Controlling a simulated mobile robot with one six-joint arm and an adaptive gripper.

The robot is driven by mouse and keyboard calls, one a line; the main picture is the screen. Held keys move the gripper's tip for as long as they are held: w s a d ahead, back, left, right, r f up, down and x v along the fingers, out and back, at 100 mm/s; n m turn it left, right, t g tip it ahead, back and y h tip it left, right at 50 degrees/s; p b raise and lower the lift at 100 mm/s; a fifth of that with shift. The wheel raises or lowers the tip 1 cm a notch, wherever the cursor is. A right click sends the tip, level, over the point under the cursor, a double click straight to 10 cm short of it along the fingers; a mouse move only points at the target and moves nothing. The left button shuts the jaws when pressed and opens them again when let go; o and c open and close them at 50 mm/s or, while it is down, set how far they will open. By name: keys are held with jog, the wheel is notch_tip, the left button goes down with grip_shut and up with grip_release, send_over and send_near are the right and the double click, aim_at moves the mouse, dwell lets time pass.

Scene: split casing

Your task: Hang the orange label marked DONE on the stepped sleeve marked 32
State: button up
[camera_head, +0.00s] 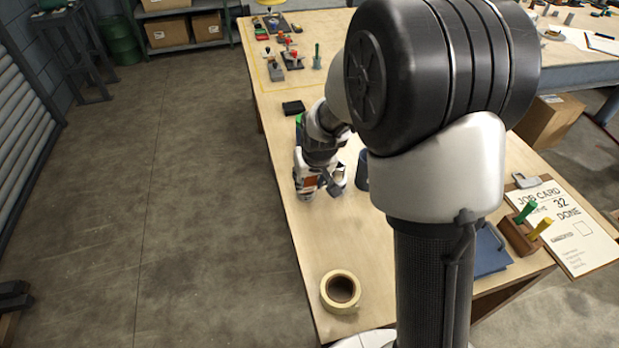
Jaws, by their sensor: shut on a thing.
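My gripper (322,187) is low over the left part of the wooden bench, below the bent wrist of my arm. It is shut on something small. An orange patch (308,181) shows at the gripper and looks like the orange label; its marking is too small to read. A dark blue-grey round thing (362,171) stands just right of the gripper, partly hidden by my arm. I cannot tell whether it is the stepped sleeve, and no 32 can be read on it.
A tape roll (341,291) lies near the front edge. At right are a blue flat thing (491,250), a wooden block with green and yellow pegs (518,236), and a job card (565,225) reading 32 DONE. A black block (293,107) lies behind the gripper. My arm hides the bench's middle.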

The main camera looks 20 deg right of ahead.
jog(key=shift+f+b, duration=0.65)
jog(key=shift+f, duration=0.35)
jog(key=o, duration=1.2)
jog(key=shift+r, duration=0.1)
notch_tip(320, 180, up, 8)
jog(key=p, duration=0.5)
jog(key=shift+p, duration=0.35)
